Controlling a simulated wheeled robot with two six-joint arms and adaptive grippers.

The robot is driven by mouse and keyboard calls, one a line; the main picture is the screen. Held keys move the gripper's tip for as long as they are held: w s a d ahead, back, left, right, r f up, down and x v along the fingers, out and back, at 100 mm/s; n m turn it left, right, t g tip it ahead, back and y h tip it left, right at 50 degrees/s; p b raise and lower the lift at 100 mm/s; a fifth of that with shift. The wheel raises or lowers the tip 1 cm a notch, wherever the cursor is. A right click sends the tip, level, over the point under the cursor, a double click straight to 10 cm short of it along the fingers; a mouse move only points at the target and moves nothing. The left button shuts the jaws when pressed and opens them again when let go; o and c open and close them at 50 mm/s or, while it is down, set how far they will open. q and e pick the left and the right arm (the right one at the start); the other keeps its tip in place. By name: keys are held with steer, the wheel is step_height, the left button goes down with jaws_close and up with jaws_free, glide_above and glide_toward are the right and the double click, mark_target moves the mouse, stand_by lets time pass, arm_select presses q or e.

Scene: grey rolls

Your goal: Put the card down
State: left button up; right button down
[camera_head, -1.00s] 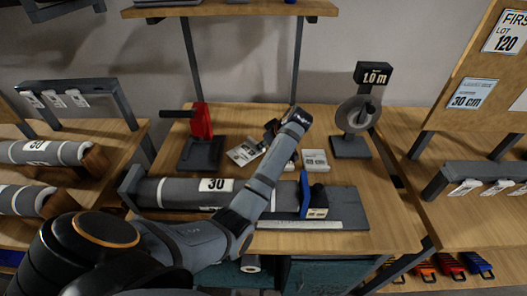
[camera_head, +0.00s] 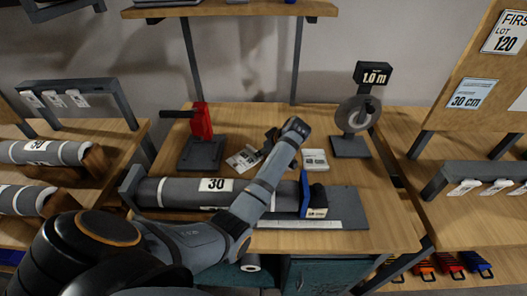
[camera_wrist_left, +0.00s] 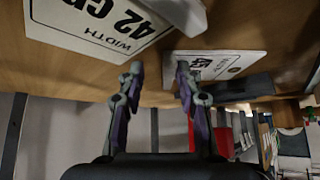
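A printed card (camera_head: 243,158) lies on the bench top, just left of my left gripper (camera_head: 269,141) in the head view. In the left wrist view this card, marked 45 (camera_wrist_left: 222,66), sits beside and behind one fingertip; I cannot tell whether they touch. My left gripper (camera_wrist_left: 158,75) has its two fingers apart with nothing gripped between them. A second card (camera_head: 314,159) lies to the right of the gripper; in the left wrist view it reads WIDTH 42 cm (camera_wrist_left: 95,28). My right gripper is not in view.
A measuring stand marked 1.0 m (camera_head: 356,115) is at the right. Bench space between (camera_head: 340,175) is bare.

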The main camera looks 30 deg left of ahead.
arm_select(q)
steer(key=v, duration=1.2)
steer(key=shift+r+b, duration=0.15)
steer(key=shift+b, duration=0.15)
